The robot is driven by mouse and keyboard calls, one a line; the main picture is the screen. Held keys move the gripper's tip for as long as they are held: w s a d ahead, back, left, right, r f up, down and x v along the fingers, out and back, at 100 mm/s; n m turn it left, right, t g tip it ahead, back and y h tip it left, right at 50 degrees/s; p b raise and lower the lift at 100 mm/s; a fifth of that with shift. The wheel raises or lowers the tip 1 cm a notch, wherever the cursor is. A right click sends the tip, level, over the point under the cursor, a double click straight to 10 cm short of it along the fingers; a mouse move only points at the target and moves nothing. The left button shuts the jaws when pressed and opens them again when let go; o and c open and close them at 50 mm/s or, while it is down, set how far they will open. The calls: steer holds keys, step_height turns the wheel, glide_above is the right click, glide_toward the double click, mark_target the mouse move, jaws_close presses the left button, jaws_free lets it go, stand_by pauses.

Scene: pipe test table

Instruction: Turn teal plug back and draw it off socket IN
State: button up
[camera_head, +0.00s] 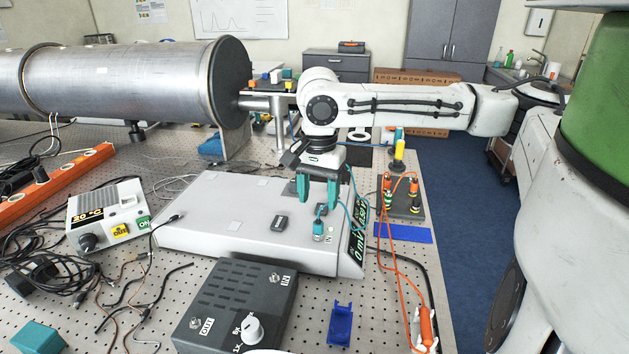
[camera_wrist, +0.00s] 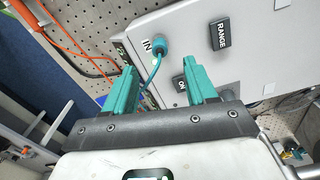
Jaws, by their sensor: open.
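The teal plug (camera_head: 319,228) sits on socket IN on the sloping top of the light grey meter box (camera_head: 200,228). In the wrist view, the teal plug (camera_wrist: 158,46) is beside the IN label, and a teal cable runs from it down between the fingers. The socket itself is mostly hidden under the plug. My gripper (camera_head: 318,203) has two teal fingers, apart and empty, above the box and behind the plug. In the wrist view, my gripper (camera_wrist: 160,68) shows the plug ahead of and between its fingertips, apart from both.
The RANGE switch (camera_wrist: 219,33) and ON switch (camera_wrist: 179,84) are close to the plug. A dark box (camera_head: 235,305) with IN and OUT sockets stands in front. Orange leads (camera_head: 400,265) and a blue bracket (camera_head: 340,323) are nearby. A large metal cylinder (camera_head: 150,85) is behind left.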

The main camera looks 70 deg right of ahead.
mark_target(318, 223)
step_height(318, 223, down, 8)
steer(key=shift+f, duration=0.2)
stand_by(0.3)
jaws_close()
steer(key=shift+r+n+p, duration=0.15)
steer(key=shift+n+p, duration=0.75)
steer(key=shift+n, duration=1.7)
steer(key=shift+p, duration=0.3)
steer(key=shift+n+p, duration=0.4)
steer(key=shift+n, duration=0.6)
steer(key=n, duration=0.3)
